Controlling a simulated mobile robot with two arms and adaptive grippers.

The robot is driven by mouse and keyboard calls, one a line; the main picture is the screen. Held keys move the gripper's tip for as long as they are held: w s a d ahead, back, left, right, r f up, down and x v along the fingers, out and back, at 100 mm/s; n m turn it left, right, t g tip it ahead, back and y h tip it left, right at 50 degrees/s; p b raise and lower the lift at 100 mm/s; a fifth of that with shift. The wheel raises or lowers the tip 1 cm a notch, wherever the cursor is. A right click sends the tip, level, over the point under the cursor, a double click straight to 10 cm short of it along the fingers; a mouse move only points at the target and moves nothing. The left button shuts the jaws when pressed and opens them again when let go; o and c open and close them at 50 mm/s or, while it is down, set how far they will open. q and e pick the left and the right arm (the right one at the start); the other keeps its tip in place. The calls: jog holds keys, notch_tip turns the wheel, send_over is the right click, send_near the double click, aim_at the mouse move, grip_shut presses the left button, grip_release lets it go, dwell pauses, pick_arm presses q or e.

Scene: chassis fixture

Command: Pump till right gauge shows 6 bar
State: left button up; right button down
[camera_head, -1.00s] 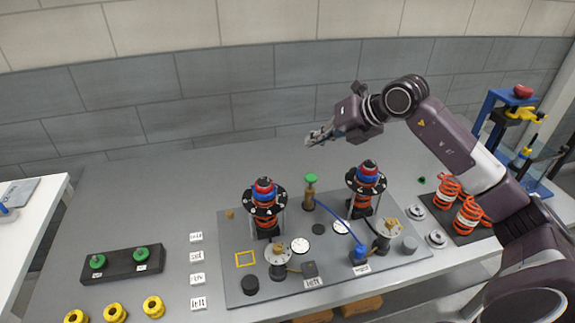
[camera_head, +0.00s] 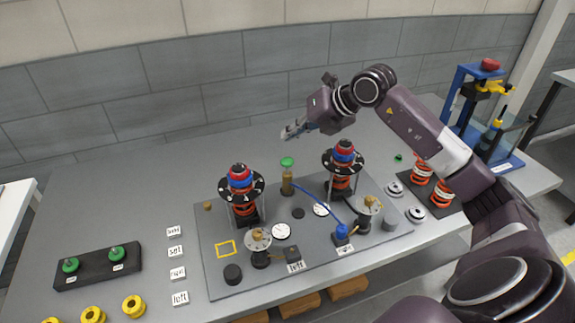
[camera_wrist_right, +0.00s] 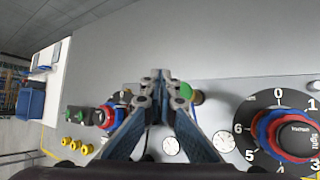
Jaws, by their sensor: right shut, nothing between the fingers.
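The pump, a brass cylinder (camera_head: 287,185) with a green knob (camera_head: 287,161) on top, stands upright on the grey base plate (camera_head: 215,285). A blue hose (camera_head: 320,201) runs from it to a blue connector (camera_head: 341,231) by the right station. The right gauge (camera_head: 321,210) is a small white dial; its reading is too small to make out. The left gauge (camera_head: 281,231) is similar. My right gripper (camera_head: 288,132) is shut and empty, above the green knob and apart from it. In the wrist view the green knob (camera_wrist_right: 186,91) shows behind the fingertips. My left gripper is out of view.
Two black-dial strut towers (camera_head: 240,178) (camera_head: 343,157) stand either side of the pump. Orange springs (camera_head: 421,168) and a blue press (camera_head: 460,105) are at right. White label blocks (camera_head: 175,252) and a black stand (camera_head: 97,267) with green knobs are at left.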

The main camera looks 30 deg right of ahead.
aim_at(288, 161)
notch_tip(288, 161, down, 4)
jog(key=shift+f+b, duration=0.2)
jog(key=shift+b, duration=1.05)
jog(key=shift+f, duration=0.3)
pick_arm(q)
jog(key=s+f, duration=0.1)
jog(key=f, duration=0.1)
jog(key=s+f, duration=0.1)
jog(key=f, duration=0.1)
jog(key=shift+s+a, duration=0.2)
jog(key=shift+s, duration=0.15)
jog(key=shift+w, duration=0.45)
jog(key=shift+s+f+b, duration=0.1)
jog(key=shift+b, duration=0.2)
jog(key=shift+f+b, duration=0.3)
pick_arm(e)
jog(key=shift+f, duration=0.35)
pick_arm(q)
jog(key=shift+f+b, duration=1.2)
pick_arm(e)
jog(key=shift+a+f, duration=0.1)
jog(key=shift+f, duration=1.3)
